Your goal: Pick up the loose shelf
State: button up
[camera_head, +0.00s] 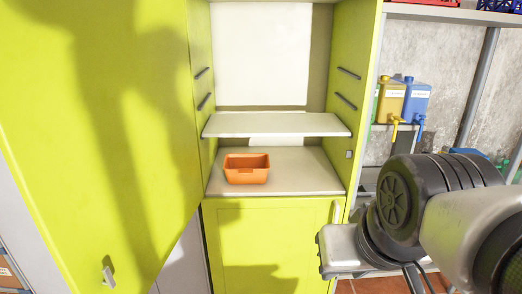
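The loose shelf is most likely the pale grey-white board (277,124) lying level across the inside of the open lime-green cabinet. Its front edge faces me and nothing lies on its top. I cannot tell what supports it at its ends. My arm reaches in from the right side of the picture, in front of the cabinet's lower right, with its links large and close to the camera. No gripper fingers can be made out, so whether they are open or shut is hidden. No part of my arm touches the board.
An orange bin (246,176) stands below the board on the cabinet's bottom panel (310,180). Dark rails (348,73) line both side walls above it. The open door (90,130) fills the left. Yellow (390,100) and blue (416,102) canisters stand on a rack at right.

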aim_at(239, 124)
jog(key=i+u, duration=0.35)
jog(key=i+l+u, duration=0.15)
jog(key=i+u, duration=0.2)
jog(key=i, duration=0.2)
jog(key=i+l+u, duration=0.35)
jog(key=i+j, duration=0.1)
